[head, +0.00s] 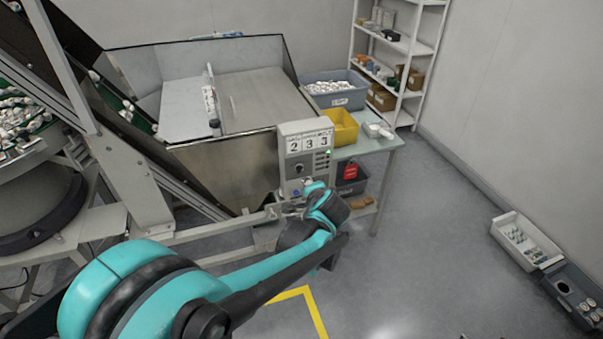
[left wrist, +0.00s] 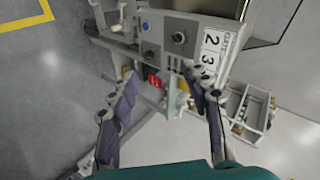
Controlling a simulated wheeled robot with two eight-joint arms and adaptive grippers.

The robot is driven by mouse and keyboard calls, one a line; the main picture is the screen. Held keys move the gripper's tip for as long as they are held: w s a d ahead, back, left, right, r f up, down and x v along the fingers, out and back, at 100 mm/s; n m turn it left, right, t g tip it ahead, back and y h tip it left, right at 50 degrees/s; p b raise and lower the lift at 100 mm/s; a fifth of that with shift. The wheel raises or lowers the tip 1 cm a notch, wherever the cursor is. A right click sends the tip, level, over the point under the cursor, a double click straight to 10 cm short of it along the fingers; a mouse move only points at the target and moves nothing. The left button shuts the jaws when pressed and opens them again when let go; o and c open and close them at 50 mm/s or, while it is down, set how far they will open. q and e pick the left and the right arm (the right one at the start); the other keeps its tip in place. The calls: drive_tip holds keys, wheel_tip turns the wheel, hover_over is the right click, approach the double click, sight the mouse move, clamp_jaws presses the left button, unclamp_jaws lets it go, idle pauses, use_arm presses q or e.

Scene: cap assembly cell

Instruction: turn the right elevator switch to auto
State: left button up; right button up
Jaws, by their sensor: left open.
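The grey control box (head: 305,152) stands at the corner of the metal hopper, with number cards reading 2 3 3 on top. A dark round switch knob (head: 299,168) is on its front face, with a blue button (head: 296,192) below. In the left wrist view, the dark knob (left wrist: 179,38) shows clearly on the box, beyond the fingers. Its exact setting is too small to read. My left gripper (left wrist: 160,78) is open and empty, its two fingers apart below the box face and not visibly touching the knob. My right gripper is not in view.
A side table (head: 385,147) right of the box holds a yellow bin (head: 341,126) and a grey-blue bin (head: 335,90). White shelving (head: 405,45) stands behind. The floor at right is mostly clear, with trays (head: 525,240) by the wall.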

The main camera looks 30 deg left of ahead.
use_arm(q)
drive_tip(key=w+a+f+m+t+y, duration=0.1)
drive_tip(key=w+a+f+m+y, duration=0.4)
drive_tip(key=w, duration=0.5)
drive_tip(key=m+t+y+p, duration=0.1)
drive_tip(key=m+t+y, duration=0.1)
drive_tip(key=m, duration=0.4)
approach(300, 171)
drive_tip(key=a, duration=0.1)
drive_tip(key=x, duration=0.2)
drive_tip(key=b+x, duration=0.1)
drive_tip(key=x, duration=0.1)
drive_tip(key=b+x, duration=0.1)
drive_tip(key=x, duration=0.1)
drive_tip(key=shift+w+f, duration=0.25)
drive_tip(key=shift+w, duration=0.25)
drive_tip(key=shift+w+a+r, duration=0.1)
drive_tip(key=shift+w+a, duration=0.3)
drive_tip(key=shift+a, duration=0.15)
clamp_jaws()
